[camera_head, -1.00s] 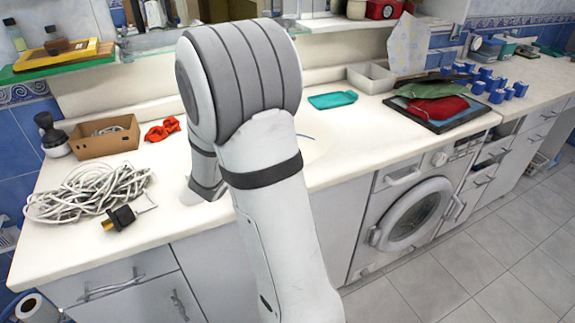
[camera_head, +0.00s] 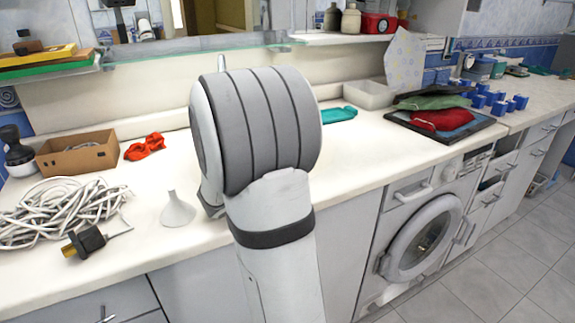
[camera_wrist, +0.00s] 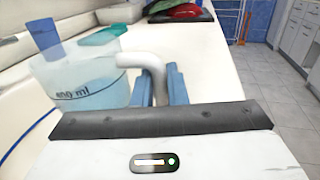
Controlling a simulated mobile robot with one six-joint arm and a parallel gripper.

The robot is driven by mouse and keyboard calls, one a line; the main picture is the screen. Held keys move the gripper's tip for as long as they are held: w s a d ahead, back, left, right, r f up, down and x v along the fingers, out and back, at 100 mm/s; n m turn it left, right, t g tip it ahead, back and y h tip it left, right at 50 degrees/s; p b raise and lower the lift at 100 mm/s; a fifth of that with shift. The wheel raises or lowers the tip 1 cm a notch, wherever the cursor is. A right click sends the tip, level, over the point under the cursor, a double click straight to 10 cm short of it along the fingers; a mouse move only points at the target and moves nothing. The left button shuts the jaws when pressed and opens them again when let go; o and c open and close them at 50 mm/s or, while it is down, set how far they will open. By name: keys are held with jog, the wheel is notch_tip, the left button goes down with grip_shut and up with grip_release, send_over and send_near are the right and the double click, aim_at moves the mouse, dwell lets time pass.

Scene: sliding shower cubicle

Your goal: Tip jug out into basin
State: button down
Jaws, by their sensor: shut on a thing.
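In the wrist view the jug (camera_wrist: 85,85) is a translucent pale-blue vessel with dark "ml" markings, just left of my gripper. My gripper (camera_wrist: 160,78) has its blue fingers shut on either side of the jug's white handle (camera_wrist: 140,60). The jug looks roughly upright, with a bluer tint in its lower part; I cannot tell how much liquid it holds. In the head view my arm hides the jug and the gripper. The basin is not clearly visible in either view; my arm covers that part of the counter.
A white funnel (camera_head: 178,210) stands left of my arm, near a coiled white cable (camera_head: 60,212), a black plug (camera_head: 86,241), a red item (camera_head: 145,146) and a cardboard box (camera_head: 78,153). A teal item (camera_head: 338,114) and white bin (camera_head: 368,94) lie right. A washing machine (camera_head: 425,240) is below.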

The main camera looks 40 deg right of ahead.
jog(key=shift+s+d+r+n+p, duration=0.2)
jog(key=shift+r+n+p, duration=0.1)
jog(key=shift+r+p, duration=0.45)
jog(key=shift+p, duration=0.35)
jog(key=shift+s+r+n+p, duration=0.1)
jog(key=shift+r+n+p, duration=0.7)
jog(key=shift+p, duration=0.6)
jog(key=shift+r+n+p, duration=0.4)
jog(key=shift+r+p, duration=0.15)
jog(key=shift+p, duration=0.35)
jog(key=shift+r+n+p, duration=0.9)
jog(key=shift+r+p, duration=0.1)
jog(key=shift+p, duration=0.8)
jog(key=shift+w+r+n+p, duration=0.2)
jog(key=shift+r+n+p, duration=0.1)
jog(key=shift+p, duration=0.2)
jog(key=shift+w+r+n+p, duration=0.1)
jog(key=shift+r+n+p, duration=0.5)
jog(key=shift+p, duration=0.5)
